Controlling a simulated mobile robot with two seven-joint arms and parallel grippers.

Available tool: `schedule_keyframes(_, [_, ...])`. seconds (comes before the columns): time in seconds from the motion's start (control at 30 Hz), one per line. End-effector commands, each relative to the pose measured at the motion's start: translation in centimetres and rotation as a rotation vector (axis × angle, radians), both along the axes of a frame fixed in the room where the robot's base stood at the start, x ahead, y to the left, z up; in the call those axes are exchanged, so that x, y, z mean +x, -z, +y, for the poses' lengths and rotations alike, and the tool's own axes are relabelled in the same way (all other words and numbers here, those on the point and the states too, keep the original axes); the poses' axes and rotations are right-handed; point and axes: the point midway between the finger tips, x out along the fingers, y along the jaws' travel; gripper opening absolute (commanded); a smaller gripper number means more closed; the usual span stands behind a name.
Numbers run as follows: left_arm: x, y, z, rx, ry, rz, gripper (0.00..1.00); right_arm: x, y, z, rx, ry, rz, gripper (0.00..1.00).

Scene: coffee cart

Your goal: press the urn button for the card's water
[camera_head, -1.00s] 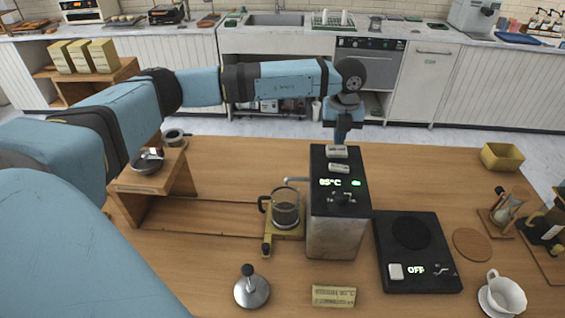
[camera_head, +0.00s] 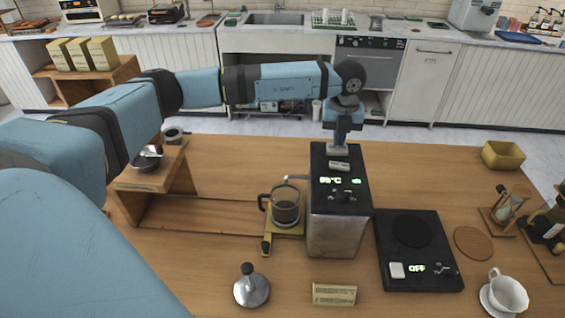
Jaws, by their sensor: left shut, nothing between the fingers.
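The urn (camera_head: 335,225) is a dark-topped metal box on the wooden counter, with a green lit temperature display on its top. A pale button (camera_head: 337,150) sits at the urn's far top edge. My left gripper (camera_head: 338,143) is shut and empty, fingers pointing down at this button; I cannot tell for sure whether they touch it. A glass carafe (camera_head: 285,207) with a dark handle stands on a yellow stand left of the urn, by its spout. A small pale card (camera_head: 334,294) lies in front of the urn; its text is too small to read. My right gripper is not in view.
Right of the urn are a black scale (camera_head: 418,252) reading OFF, a round coaster (camera_head: 473,243), a white cup (camera_head: 503,293) and an hourglass (camera_head: 511,205). A wooden stand (camera_head: 160,180) is at left.

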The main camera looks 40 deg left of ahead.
Motion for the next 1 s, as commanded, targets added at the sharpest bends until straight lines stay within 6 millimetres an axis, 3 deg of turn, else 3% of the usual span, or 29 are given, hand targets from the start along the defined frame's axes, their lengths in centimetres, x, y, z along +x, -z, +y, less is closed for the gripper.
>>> schedule_keyframes(0.63, [0.0, 1.7, 0.0, 0.0, 0.0, 0.0, 0.0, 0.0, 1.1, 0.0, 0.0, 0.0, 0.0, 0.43])
schedule_keyframes(1.0, [0.0, 0.8, 0.0, 0.0, 0.0, 0.0, 0.0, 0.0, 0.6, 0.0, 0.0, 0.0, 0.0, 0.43])
